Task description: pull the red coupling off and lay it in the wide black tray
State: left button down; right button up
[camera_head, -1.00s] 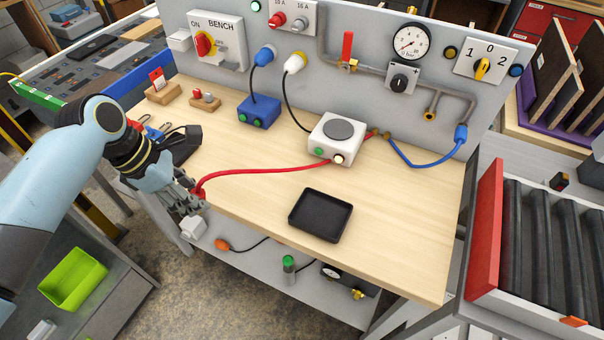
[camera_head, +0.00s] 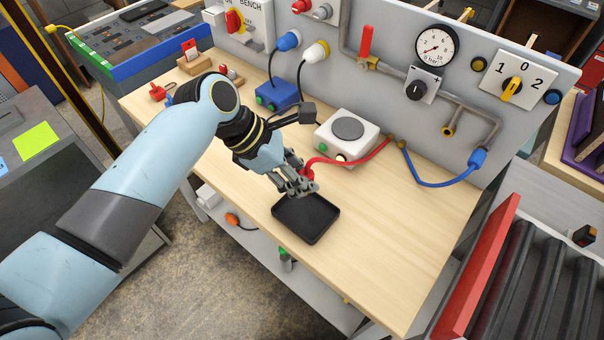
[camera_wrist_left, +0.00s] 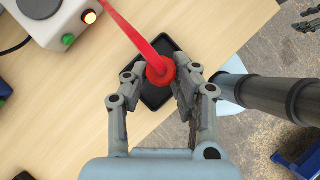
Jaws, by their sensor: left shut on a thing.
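The red coupling (camera_wrist_left: 160,70) is on the end of a red hose, held between the fingers of my left gripper (camera_wrist_left: 160,85). In the head view my left gripper (camera_head: 303,188) is over the back edge of the black tray (camera_head: 306,218), and the coupling is mostly hidden by the fingers. The tray lies flat on the bench and looks empty; in the left wrist view the tray (camera_wrist_left: 158,97) is below the coupling. The height of the coupling above the tray is hard to tell.
A white device (camera_head: 347,137) with a grey disc stands behind the tray. The red hose (camera_head: 350,160) runs to a brass fitting by the panel. A blue hose (camera_head: 440,179) curves at the right. The bench (camera_head: 400,235) is clear right of the tray.

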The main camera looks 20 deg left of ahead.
pick_arm(q)
jog(key=shift+f, duration=0.7)
notch_tip(320, 180, down, 4)
jog(key=shift+r+b, duration=0.15)
jog(key=shift+b, duration=0.85)
jog(key=shift+f, duration=0.65)
jog(key=shift+f+b, duration=0.4)
pick_arm(e)
jog(key=f, duration=0.3)
jog(key=shift+w+d, duration=0.25)
jog(key=shift+w, duration=0.15)
jog(key=shift+d+r, duration=0.1)
jog(key=shift+d, duration=0.1)
pick_arm(q)
jog(key=c, duration=1)
grip_release()
pick_arm(e)
jog(key=shift+d, duration=0.3)
pick_arm(q)
jog(key=v, duration=1.2)
pick_arm(e)
jog(key=shift+a, duration=0.1)
